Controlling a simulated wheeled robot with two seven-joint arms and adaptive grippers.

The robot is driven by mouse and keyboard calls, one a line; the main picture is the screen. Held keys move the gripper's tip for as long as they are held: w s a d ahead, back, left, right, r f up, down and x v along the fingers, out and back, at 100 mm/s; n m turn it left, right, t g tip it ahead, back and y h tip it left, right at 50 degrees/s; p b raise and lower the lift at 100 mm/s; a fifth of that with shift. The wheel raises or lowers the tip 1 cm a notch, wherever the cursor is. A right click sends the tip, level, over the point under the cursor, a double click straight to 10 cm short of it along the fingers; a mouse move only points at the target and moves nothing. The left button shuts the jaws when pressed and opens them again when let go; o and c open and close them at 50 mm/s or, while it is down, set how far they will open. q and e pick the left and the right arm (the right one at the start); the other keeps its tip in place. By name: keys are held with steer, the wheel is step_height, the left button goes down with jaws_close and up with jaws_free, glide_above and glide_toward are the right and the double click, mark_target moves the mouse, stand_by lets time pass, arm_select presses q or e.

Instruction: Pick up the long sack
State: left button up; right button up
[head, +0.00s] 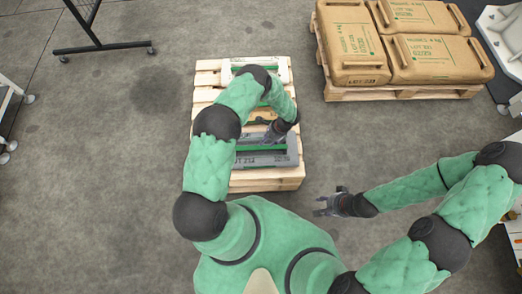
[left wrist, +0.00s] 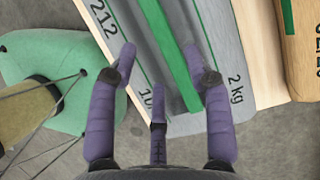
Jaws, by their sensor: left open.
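A grey sack-like pack with a green stripe (head: 284,158) lies across the near end of a wooden pallet. In the left wrist view the grey pack (left wrist: 215,75) shows printed "212" and "2 kg". My left gripper (head: 272,136) is over this pack in the head view. In the left wrist view its fingers (left wrist: 158,62) are spread above the striped pack, with nothing between them. Contact cannot be told. My right gripper (head: 323,204) is spread and empty over the floor.
The wooden pallet (head: 245,184) stands in front of me. A second pallet (head: 405,94) at upper right holds several brown sacks (head: 430,57). A black wheeled rack (head: 103,46) is at upper left. Floor (head: 110,150) to the left is clear.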

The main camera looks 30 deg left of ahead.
mark_target(259, 148)
arm_select(q)
steer(key=b+x, duration=0.1)
steer(key=x, duration=0.3)
steer(key=shift+f, duration=0.1)
steer(key=b+x, duration=0.2)
steer(key=x, duration=0.3)
steer(key=shift+s+b, duration=0.2)
steer(key=shift+b, duration=0.2)
jaws_close()
steer(key=shift+w, duration=0.15)
